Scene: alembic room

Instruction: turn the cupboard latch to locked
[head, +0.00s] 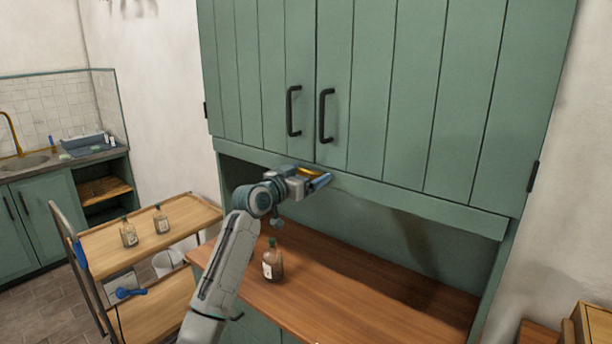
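The green cupboard (400,85) has two upper plank doors, both closed, with black bar handles side by side at the middle. My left gripper (318,180) is raised to the rail just below the doors, under the handles, with its blue fingertip pointing right. A small brass-coloured piece (310,171) shows at the gripper. It looks like the latch, but the gripper covers part of it, so its position and whether it is gripped cannot be told. Whether the fingers are open or shut is unclear. My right gripper is out of view.
A brown bottle (272,262) stands on the wooden counter (345,290) below the gripper. A wooden trolley (185,222) with two bottles stands at the left. The counter's right part is clear. A wooden box (597,325) is at the lower right.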

